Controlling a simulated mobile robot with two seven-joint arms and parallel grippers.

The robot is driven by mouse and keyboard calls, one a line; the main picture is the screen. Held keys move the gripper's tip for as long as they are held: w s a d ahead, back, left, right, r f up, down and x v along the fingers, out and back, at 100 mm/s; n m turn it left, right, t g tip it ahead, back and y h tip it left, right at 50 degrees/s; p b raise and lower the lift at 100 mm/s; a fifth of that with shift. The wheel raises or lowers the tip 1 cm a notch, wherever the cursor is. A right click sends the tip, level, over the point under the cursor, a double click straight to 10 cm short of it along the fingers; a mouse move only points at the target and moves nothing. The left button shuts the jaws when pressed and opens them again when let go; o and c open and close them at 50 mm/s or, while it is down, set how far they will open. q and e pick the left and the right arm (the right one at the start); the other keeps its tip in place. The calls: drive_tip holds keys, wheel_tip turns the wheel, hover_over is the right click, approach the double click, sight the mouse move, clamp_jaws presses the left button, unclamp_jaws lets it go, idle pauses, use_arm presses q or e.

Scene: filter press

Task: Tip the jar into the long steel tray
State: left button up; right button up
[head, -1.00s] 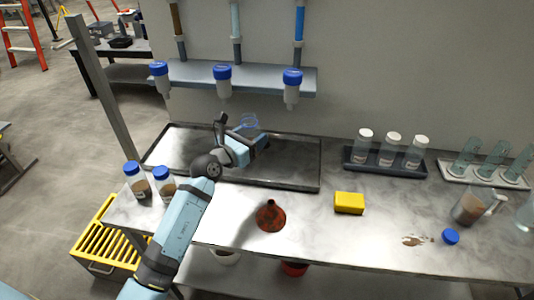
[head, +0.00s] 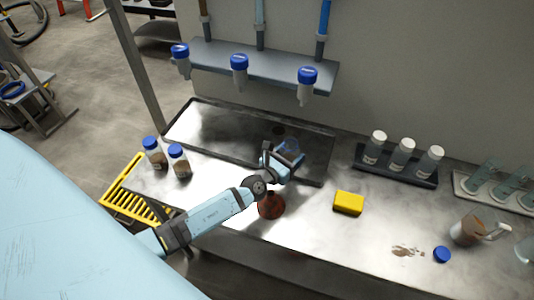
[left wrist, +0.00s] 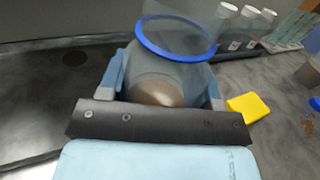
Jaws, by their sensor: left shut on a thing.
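The clear jar (left wrist: 155,68) has a blue ring at its open mouth and brown matter inside. In the left wrist view it sits between the fingers of my left gripper (left wrist: 163,88), which is shut on it. In the head view my left gripper (head: 281,158) and the jar (head: 291,147) are over the right end of the long steel tray (head: 215,128). The jar's exact tilt is hard to tell. The tray's dark floor also shows at the left in the left wrist view (left wrist: 45,95). My right gripper is not in view.
A red funnel (head: 271,206) stands just in front of my left gripper. A yellow sponge (head: 348,202) lies to the right. Two blue-capped jars (head: 179,163) stand at the bench's left end. Blue-capped filters (head: 307,82) hang from the shelf. A rack of white-capped bottles (head: 402,157) stands back right.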

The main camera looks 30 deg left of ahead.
use_arm(q)
drive_tip(key=shift+r, duration=0.1)
drive_tip(key=shift+n, duration=0.3)
